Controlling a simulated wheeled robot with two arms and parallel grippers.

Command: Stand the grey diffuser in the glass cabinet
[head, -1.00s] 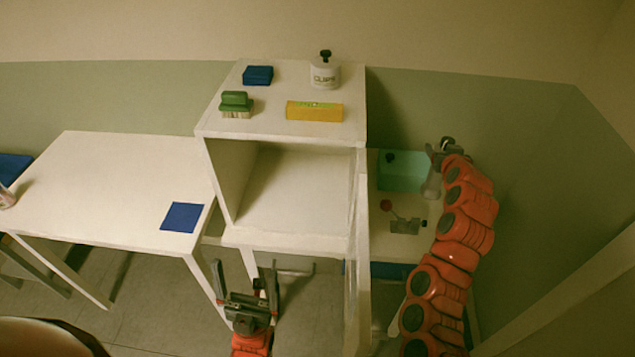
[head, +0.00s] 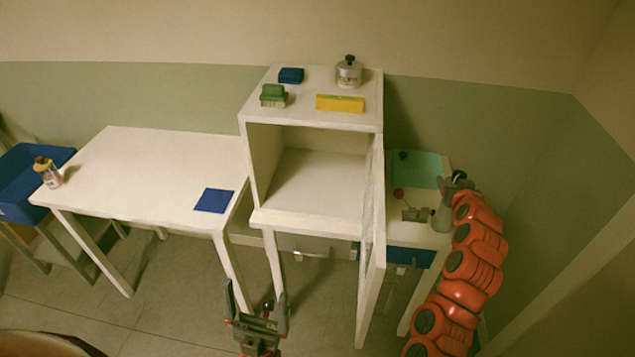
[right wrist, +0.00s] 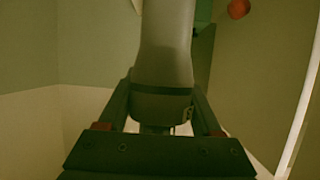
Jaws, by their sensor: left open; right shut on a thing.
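The grey diffuser (head: 442,217) is in my right gripper (head: 455,184), over the right-hand table in the head view. In the right wrist view the grey diffuser (right wrist: 163,62) stands between the two fingers of the right gripper (right wrist: 160,105), which are shut on it. The glass cabinet (head: 312,220) is the white box in the middle, its front open and its inside empty. Its door (head: 371,250) is swung out on the right side. My left gripper (head: 257,310) is open and empty, low in front of the cabinet.
On the cabinet top are a blue block (head: 291,75), a green brush (head: 273,95), a yellow box (head: 340,103) and a labelled bottle (head: 348,73). The right-hand table holds a teal tray (head: 425,170).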

